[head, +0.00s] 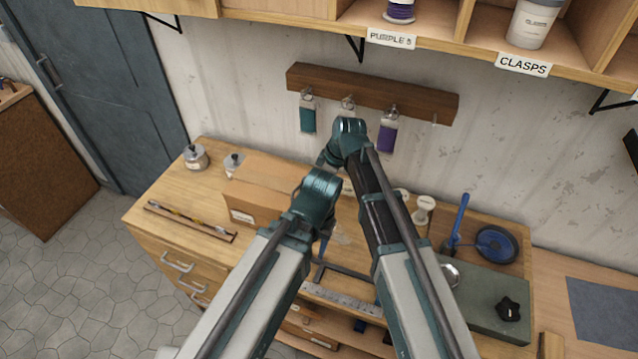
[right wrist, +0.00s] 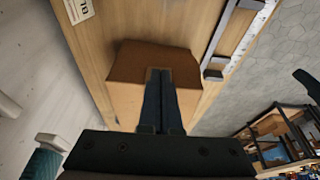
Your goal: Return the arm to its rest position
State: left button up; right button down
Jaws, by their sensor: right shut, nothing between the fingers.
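In the head view my two arms reach up from the bottom edge, their teal elbow joints near the middle. Neither gripper can be made out there. In the right wrist view my right gripper (right wrist: 160,72) is shut and empty, its dark fingers together. A brown box-like thing (right wrist: 140,60) lies behind the fingertips, and I cannot tell whether they touch it. My left gripper is not in view.
Floor (head: 70,285) is free at left.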

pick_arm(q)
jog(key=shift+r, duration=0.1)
pick_arm(e)
jog(key=shift+d+r, duration=0.1)
jog(key=s+d+f+m+h, duration=0.1)
jog(key=s+d+m+h, duration=0.1)
jog(key=s+d+m, duration=0.75)
jog(key=s+d+f+m+h, duration=0.1)
jog(key=s+d+m, duration=0.45)
jog(key=d, duration=0.65)
pick_arm(q)
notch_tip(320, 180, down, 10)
jog(key=b, duration=0.9)
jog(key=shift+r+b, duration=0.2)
jog(key=shift+b, duration=0.15)
pick_arm(e)
jog(key=s+a+f+n, duration=0.1)
jog(key=a+f, duration=0.1)
jog(key=a, duration=0.1)
jog(key=s+a+f+n+h, duration=0.1)
jog(key=s+a+f, duration=0.1)
jog(key=a+f, duration=0.1)
jog(key=s+a+f+n+g, duration=0.1)
jog(key=a+f, duration=0.2)
jog(key=a, duration=0.1)
jog(key=shift+s+a+f+n, duration=0.2)
jog(key=shift+s+n, duration=0.15)
jog(key=shift+n, duration=0.05)
jog(key=shift+s, duration=0.1)
